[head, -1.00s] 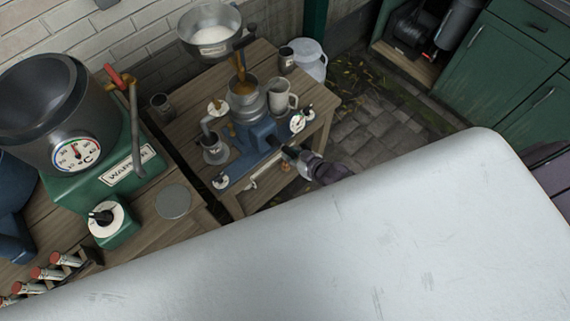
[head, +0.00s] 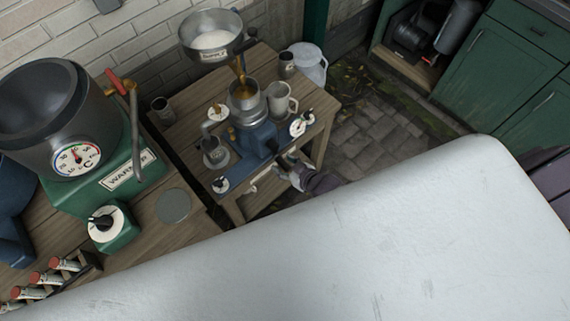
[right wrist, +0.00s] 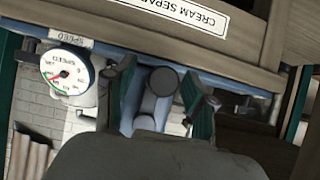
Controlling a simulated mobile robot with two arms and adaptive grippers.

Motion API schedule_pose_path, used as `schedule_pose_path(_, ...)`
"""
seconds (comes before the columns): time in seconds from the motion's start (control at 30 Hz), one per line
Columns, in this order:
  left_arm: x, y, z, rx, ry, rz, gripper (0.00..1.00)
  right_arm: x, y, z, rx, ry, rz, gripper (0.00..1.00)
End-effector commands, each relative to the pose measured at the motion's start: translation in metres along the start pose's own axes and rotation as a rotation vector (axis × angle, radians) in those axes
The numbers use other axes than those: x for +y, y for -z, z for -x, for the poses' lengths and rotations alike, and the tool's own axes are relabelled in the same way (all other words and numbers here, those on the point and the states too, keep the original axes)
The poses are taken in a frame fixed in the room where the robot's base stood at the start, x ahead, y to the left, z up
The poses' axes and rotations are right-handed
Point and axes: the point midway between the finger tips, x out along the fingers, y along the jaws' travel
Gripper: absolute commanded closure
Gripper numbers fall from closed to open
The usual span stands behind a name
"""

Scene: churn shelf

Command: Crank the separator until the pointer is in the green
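The cream separator has a blue base (head: 258,142), a metal bowl (head: 246,97) and a white-filled hopper (head: 212,42) above. My right gripper (head: 284,164) is at the crank on its front. In the right wrist view, the green-padded fingers stand apart on either side of the grey crank handle (right wrist: 163,82), with gaps visible beside it. The round white speed dial (right wrist: 66,73) has a green band and a red mark; I cannot read the pointer's exact place. In the head view, it seems to be the disc on the separator's right (head: 302,124). My left gripper is out of view.
A metal mug (head: 281,100) and white can (head: 309,64) stand right of the separator. A green warmer (head: 128,165) with a temperature gauge is at left, with red-capped tubes (head: 48,277) in front. Green cabinets (head: 490,60) stand at the right.

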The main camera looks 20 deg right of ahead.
Motion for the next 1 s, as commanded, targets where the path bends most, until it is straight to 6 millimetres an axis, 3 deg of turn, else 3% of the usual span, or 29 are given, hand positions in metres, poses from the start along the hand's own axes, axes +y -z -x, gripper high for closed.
schedule_pose_path(0.43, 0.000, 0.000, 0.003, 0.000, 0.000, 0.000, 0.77, 0.001, 0.000, 0.003, -0.002, -0.001, 0.000, 0.45)
schedule_pose_path(1.0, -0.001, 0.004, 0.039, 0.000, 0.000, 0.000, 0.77, 0.001, 0.002, 0.049, -0.002, -0.001, 0.000, 0.45)
